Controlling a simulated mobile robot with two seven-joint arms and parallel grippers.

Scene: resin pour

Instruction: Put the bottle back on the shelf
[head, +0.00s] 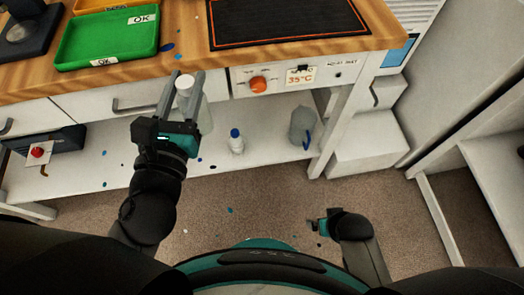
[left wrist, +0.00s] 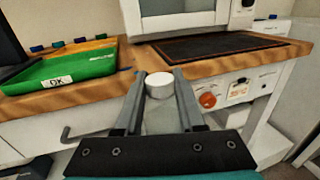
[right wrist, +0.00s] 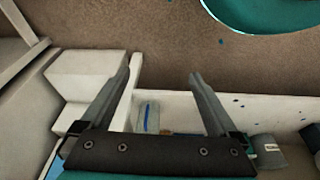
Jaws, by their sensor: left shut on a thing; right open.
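My left gripper (head: 184,76) is shut on a pale, translucent bottle with a white cap (head: 185,86). It holds the bottle in front of the bench drawers, above the lower shelf. In the left wrist view the bottle's cap (left wrist: 159,83) shows between the two fingers; much of its body is hidden by the gripper. The white lower shelf (head: 110,172) runs under the bench. My right gripper (head: 318,224) is low at the right, over the floor and away from the bottle. In the right wrist view its fingers (right wrist: 160,80) are apart and empty.
The wooden bench top above holds a green tray (head: 108,42) and a black mat (head: 285,20). A bench leg (head: 328,140) bounds the shelf's right.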

